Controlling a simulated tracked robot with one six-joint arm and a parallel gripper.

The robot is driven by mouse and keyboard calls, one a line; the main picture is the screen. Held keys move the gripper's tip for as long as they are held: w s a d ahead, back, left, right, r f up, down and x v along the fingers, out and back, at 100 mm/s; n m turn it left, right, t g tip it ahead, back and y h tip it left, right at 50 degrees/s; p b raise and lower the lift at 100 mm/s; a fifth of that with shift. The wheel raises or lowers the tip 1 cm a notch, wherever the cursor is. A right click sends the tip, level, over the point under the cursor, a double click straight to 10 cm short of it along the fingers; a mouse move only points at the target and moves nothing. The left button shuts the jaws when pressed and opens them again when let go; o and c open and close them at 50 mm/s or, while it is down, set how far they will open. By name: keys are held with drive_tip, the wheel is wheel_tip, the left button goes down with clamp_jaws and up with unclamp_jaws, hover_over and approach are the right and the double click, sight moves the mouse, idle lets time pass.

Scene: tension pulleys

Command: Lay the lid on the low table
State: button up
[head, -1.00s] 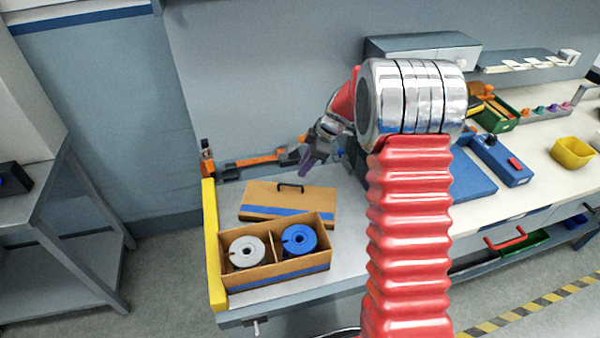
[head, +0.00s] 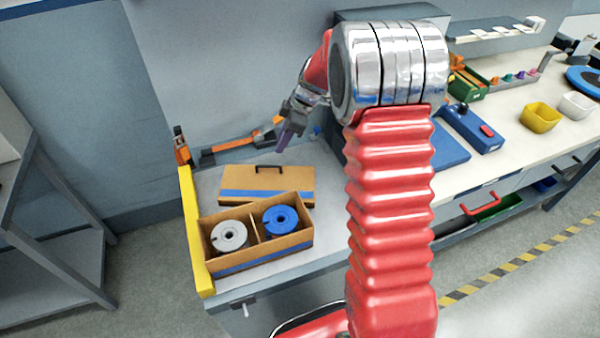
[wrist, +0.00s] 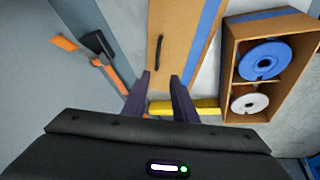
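The lid (head: 240,184) is a flat brown board with a black handle (head: 268,168) and a blue stripe. It lies on the grey low table (head: 328,190), just behind an open brown box (head: 207,262). The box holds a white spool (head: 229,236) and a blue spool (head: 281,220). My gripper (head: 283,140) is above and behind the lid, apart from it. In the wrist view its two fingers (wrist: 160,76) are spread and empty, with the lid (wrist: 180,45) and its handle (wrist: 158,48) beyond the tips.
A yellow bar (head: 194,235) edges the table's left side. An orange and black clamp-like tool (head: 238,142) lies behind the lid. A longer bench with a blue device (head: 468,128) and a yellow bowl (head: 540,116) is at the right. Bare tabletop shows right of the lid.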

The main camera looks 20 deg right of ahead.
drive_tip(key=s+a+r+m+h, duration=0.1)
drive_tip(key=s+a+r+m, duration=0.2)
drive_tip(key=s+r, duration=0.6)
drive_tip(key=s+a+r+m+t+h, duration=0.1)
drive_tip(key=s+r+m, duration=0.1)
drive_tip(key=s, duration=0.6)
drive_tip(key=s+a+r+m+t, duration=0.1)
drive_tip(key=s+r+m, duration=0.2)
drive_tip(key=s, duration=0.6)
drive_tip(key=s+r+m+h, duration=0.1)
drive_tip(key=s+r+m, duration=0.2)
drive_tip(key=s, duration=0.6)
drive_tip(key=shift+a+r+m+t+h, duration=0.2)
drive_tip(key=shift+a+m+t+h, duration=0.15)
drive_tip(key=shift+m, duration=0.85)
